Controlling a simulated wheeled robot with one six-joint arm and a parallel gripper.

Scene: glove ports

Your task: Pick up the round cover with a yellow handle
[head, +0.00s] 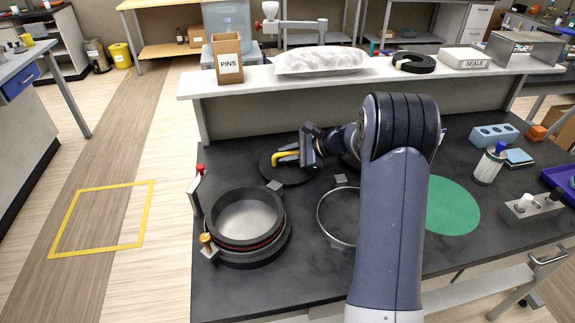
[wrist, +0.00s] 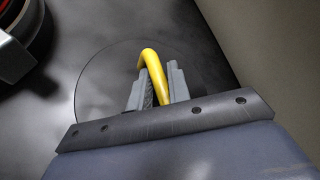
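The round dark cover (head: 284,175) lies flat on the black bench top behind the ring-shaped port. Its bent yellow handle (head: 284,158) stands up from it. My gripper (head: 298,154) is at the handle, reaching in from the right. In the wrist view the cover (wrist: 105,80) is a dark disc below my gripper. The yellow handle (wrist: 153,62) runs between my two fingers (wrist: 160,88), one on each side. Whether both fingers press on it cannot be made out. The cover appears to rest on the bench. Part of it is hidden behind my gripper.
A dark round port (head: 247,222) with a red seal and clamps stands front left. A thin metal ring (head: 338,217) and a green disc (head: 450,206) lie to its right. A raised shelf (head: 250,80) with a PINS box (head: 227,58) runs behind the cover.

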